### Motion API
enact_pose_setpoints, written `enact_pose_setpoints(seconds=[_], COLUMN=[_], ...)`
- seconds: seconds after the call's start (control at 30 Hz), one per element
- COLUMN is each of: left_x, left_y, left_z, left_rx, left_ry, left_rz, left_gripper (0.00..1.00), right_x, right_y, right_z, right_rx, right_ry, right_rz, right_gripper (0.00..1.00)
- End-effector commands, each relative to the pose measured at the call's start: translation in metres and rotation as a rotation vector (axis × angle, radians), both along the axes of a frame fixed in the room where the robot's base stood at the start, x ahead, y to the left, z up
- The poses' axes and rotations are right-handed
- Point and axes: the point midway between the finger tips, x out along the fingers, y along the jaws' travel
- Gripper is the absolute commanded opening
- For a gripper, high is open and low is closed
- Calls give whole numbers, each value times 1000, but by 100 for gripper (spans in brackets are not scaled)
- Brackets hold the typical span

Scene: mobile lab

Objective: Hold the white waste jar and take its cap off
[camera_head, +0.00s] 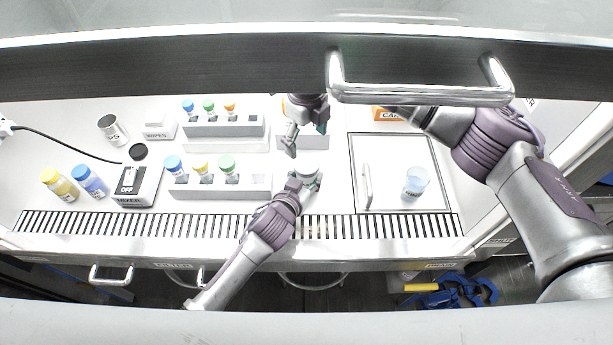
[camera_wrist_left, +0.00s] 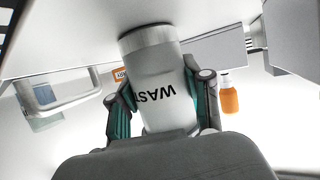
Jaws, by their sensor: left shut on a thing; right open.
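The white waste jar (camera_head: 308,167) stands on the bench right of the front tube rack, its top pale in the head view. It also shows upside down in the left wrist view (camera_wrist_left: 160,75), with black lettering and a grey band at its base. My left gripper (camera_head: 306,182) is shut around the jar's sides from the front; its fingers show on both sides in the wrist view. The cap's edge is not clear, and the gripper body hides part of that end. My right gripper (camera_head: 306,136) is open, fingers apart, behind the jar in the head view.
Tube racks stand at the front left (camera_head: 205,192) and back left (camera_head: 225,131). A mixer (camera_head: 132,190), a yellow bottle (camera_head: 62,188) and a blue bottle (camera_head: 90,183) are further left. A metal handle (camera_head: 420,97) crosses above.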

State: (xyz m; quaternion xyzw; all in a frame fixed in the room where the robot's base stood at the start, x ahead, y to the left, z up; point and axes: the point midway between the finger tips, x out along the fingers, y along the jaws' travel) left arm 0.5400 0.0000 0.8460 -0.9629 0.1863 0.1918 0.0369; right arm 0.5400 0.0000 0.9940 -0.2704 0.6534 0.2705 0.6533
Motion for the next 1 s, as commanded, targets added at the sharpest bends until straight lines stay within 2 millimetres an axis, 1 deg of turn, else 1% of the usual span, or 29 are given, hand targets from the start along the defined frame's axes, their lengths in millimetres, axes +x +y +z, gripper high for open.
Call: enact_pose_setpoints(seconds=[0.13,0.23,0.37,0.5,0.6,0.7,0.83,0.9,1.0], left_x=[0,0,0,0,0,0,0,0,0], left_y=[0,0,0,0,0,0,0,0,0], left_z=[0,0,0,0,0,0,0,0,0], left_rx=[0,0,0,0,0,0,0,0,0], left_ry=[0,1,1,1,1,1,1,1,1], left_rz=[0,0,0,0,0,0,0,0,0], left_gripper=[0,0,0,0,0,0,0,0,0], right_x=[0,0,0,0,0,0,0,0,0], right_y=[0,0,0,0,0,0,0,0,0], right_z=[0,0,1,1,1,0,0,0,-2], right_rx=[0,0,-1,-1,1,0,0,0,0], right_ry=[0,-1,-3,-3,-2,-2,-1,-1,0], right_rz=[-57,-189,-471,-829,-1066,-1266,-1452,-1514,-1562], right_gripper=[83,83,83,83,83,83,83,83,83])
